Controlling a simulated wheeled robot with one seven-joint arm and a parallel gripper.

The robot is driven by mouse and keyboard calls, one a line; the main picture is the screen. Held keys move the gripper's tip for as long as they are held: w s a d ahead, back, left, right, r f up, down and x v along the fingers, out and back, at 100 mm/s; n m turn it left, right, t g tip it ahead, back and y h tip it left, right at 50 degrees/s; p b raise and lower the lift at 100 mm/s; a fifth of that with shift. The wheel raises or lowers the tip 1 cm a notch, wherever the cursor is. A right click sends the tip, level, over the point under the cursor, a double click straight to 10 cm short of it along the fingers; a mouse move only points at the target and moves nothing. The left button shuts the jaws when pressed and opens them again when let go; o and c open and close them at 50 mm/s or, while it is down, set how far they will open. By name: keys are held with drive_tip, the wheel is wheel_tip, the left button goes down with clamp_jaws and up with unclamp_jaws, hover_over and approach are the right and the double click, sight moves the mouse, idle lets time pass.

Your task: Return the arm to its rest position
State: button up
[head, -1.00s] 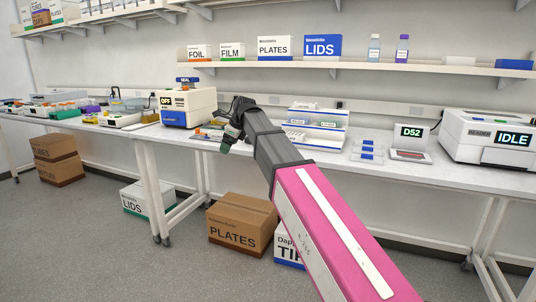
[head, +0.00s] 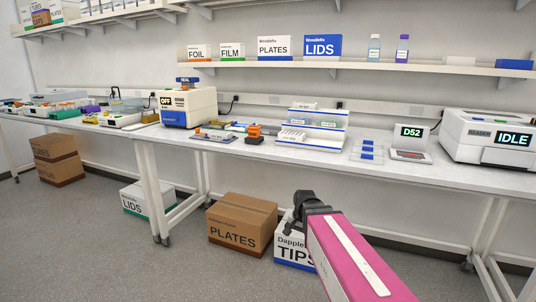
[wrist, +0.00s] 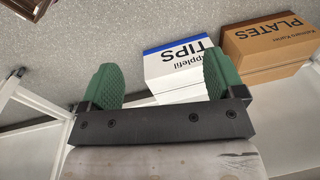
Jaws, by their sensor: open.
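My pink arm comes in from the lower right of the head view, pulled in and low in front of the bench. My gripper (head: 287,224) is below the bench top, in front of the TIPS box (head: 292,252); its fingertips are small and partly hidden there. In the wrist view my gripper (wrist: 158,83) shows two green pads wide apart with nothing between them. The TIPS box also shows beyond the pads in the wrist view (wrist: 178,62).
The white bench (head: 230,148) carries a device reading OFF (head: 188,107), an orange item (head: 254,133), a rack (head: 317,128) and a reader (head: 490,137). A PLATES carton (head: 240,225) stands on the floor under it. The floor in front is clear.

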drive_tip(key=s+d+f+n+g+h, duration=0.1)
drive_tip(key=s+d+f+n, duration=0.4)
drive_tip(key=s+d+f, duration=0.2)
drive_tip(key=shift+s, duration=1)
